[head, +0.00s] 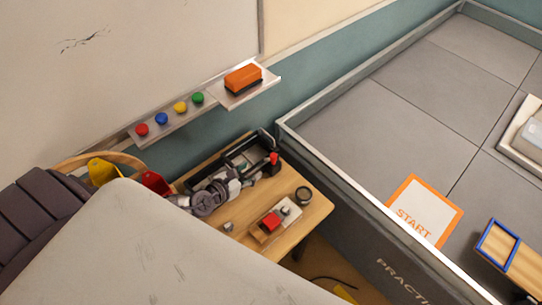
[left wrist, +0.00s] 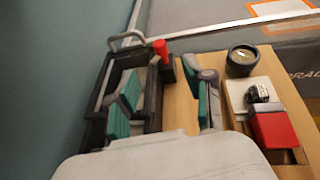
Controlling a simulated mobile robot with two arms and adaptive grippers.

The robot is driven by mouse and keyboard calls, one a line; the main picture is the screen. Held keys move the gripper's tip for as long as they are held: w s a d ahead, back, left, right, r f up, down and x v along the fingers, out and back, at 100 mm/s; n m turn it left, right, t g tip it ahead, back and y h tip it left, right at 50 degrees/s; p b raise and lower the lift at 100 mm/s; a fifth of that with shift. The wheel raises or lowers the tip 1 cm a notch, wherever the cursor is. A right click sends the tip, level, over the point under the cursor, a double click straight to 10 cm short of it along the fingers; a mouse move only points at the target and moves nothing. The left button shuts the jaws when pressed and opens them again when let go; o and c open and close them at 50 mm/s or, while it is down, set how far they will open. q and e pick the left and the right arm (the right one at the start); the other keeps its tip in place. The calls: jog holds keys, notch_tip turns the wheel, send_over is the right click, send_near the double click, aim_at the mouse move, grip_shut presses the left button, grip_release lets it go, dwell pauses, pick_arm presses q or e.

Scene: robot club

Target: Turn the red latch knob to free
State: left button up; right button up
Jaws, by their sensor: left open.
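A short red knob (head: 274,158) stands upright on a small black block at the right end of a black open frame (head: 236,160) on the wooden table. The knob (left wrist: 160,48) also shows in the left wrist view, beyond the fingertips. My left gripper (head: 232,182) is open, low over the table in front of the black frame. In the left wrist view, its green-padded fingers (left wrist: 168,90) are spread, one over the frame and one over bare wood. The knob is clear of both fingers, with nothing held. My right gripper is in neither view.
Right of my gripper are a dark round cup (head: 303,195) and a pale plate with a red block (head: 270,221) and small metallic knob (head: 285,210). A walled grey arena (head: 365,205) borders the table's right. A wall shelf (head: 173,123) holds coloured buttons.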

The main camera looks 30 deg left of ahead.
aim_at(273, 156)
pick_arm(q)
jog(key=b+x, duration=0.3)
jog(key=x, duration=0.9)
jog(key=shift+w+f+b, duration=0.1)
jog(key=shift+w+b, duration=0.2)
jog(key=shift+b, duration=0.1)
grip_shut()
